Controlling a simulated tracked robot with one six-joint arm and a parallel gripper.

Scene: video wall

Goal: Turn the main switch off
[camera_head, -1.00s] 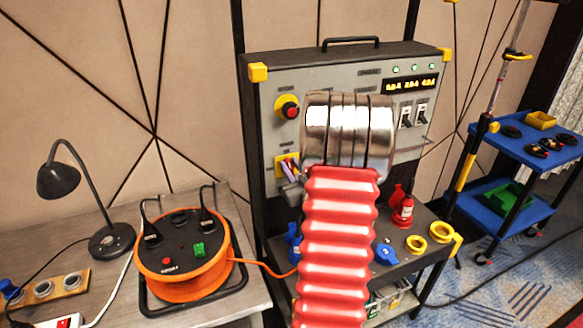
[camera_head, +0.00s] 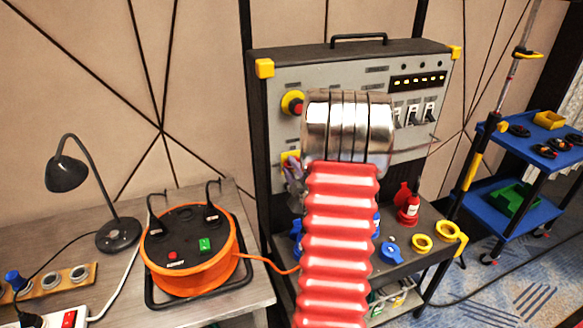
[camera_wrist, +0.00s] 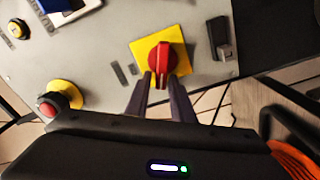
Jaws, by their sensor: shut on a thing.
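The main switch is a red rotary knob (camera_wrist: 163,58) on a yellow square plate (camera_wrist: 143,46), seen upright in the wrist view. My gripper (camera_wrist: 160,80) is shut on the red knob, one dark finger on each side of its lower part. In the head view, my gripper (camera_head: 294,176) is at the left side of the grey control panel (camera_head: 379,77). The yellow plate (camera_head: 287,157) shows only in part there, and the knob is hidden by my gripper and arm.
A red button on a yellow base (camera_head: 292,103) is above the switch. The panel's display (camera_head: 418,81) shows small yellow marks; switches (camera_head: 430,112) sit below it. An orange cable reel (camera_head: 190,249) and a lamp (camera_head: 68,173) stand on the left table. A blue cart (camera_head: 541,146) is at right.

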